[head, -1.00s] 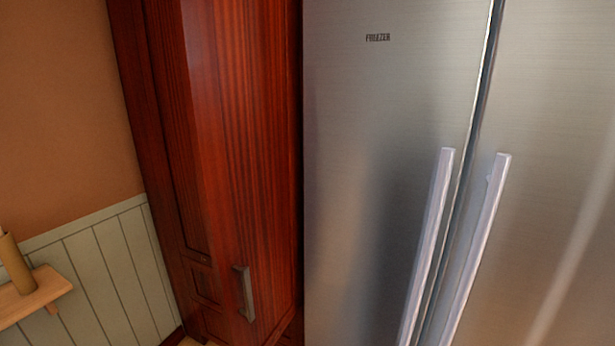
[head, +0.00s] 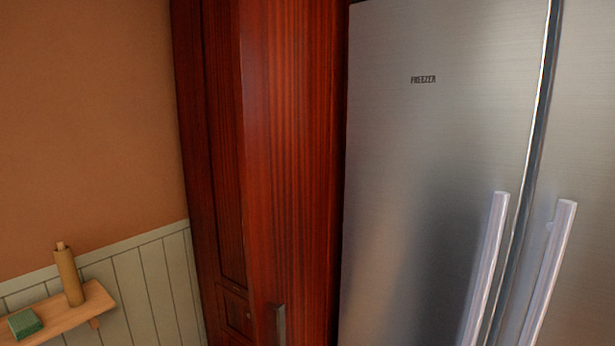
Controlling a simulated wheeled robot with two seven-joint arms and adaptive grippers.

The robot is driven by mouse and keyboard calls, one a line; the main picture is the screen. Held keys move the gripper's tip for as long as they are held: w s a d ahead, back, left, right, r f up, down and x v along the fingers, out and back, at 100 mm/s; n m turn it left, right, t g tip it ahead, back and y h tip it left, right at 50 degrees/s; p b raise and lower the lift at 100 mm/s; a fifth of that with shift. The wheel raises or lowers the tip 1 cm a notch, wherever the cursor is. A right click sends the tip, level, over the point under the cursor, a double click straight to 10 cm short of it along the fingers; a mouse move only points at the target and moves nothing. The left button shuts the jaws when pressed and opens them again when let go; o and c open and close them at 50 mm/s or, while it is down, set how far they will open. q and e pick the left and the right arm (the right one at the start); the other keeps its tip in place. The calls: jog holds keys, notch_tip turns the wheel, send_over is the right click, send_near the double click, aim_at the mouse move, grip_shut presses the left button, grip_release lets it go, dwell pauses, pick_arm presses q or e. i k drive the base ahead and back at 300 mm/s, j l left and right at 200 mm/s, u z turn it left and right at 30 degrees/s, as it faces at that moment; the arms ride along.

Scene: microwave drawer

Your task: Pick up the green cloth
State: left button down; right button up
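A green cloth (head: 25,323), folded into a small block, lies on a wooden wall shelf (head: 62,318) at the lower left of the head view. Neither of my grippers shows in the view, so I cannot see where they are relative to the cloth.
A brown roll (head: 68,276) stands upright on the shelf, to the right of the cloth. A tall red-brown wooden cabinet (head: 290,160) fills the middle. A steel freezer (head: 430,140) with long vertical handles stands at the right. Orange wall and pale panelling (head: 130,285) are behind the shelf.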

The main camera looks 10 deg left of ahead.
aim_at(25, 323)
jog(key=u, duration=2.05)
